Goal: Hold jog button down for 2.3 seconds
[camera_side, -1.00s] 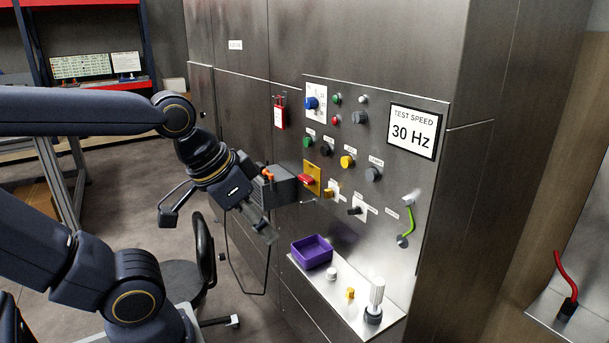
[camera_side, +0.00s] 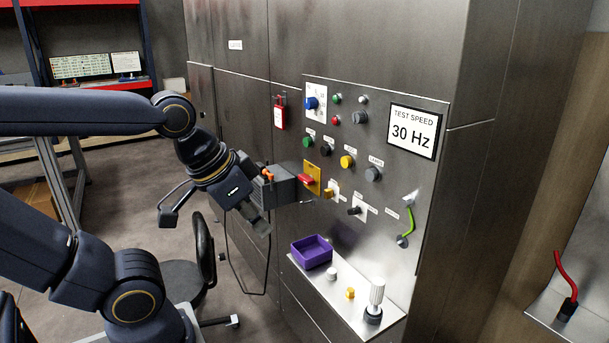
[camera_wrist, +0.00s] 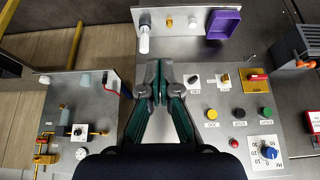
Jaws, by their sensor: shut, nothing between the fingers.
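The yellow round button (camera_side: 347,161), which I take to be the jog button, is on the upright steel panel, in a row with a green button (camera_side: 308,141), a black button (camera_side: 326,150) and a grey knob (camera_side: 373,174). The small labels above them are hard to read. In the wrist view the yellow button (camera_wrist: 212,114) lies to the right of my gripper (camera_wrist: 158,96). My gripper (camera_side: 264,228) is shut and empty, tilted downward in front of the panel, left of and lower than the button in the side view. It is apart from the button.
A red-handled switch on a yellow plate (camera_side: 313,184), a blue dial (camera_side: 311,103) and a red tag (camera_side: 280,113) are on the panel. A grey box (camera_side: 285,188) sticks out at its left. Below, a shelf (camera_side: 340,300) holds a purple tray (camera_side: 311,245) and small knobs.

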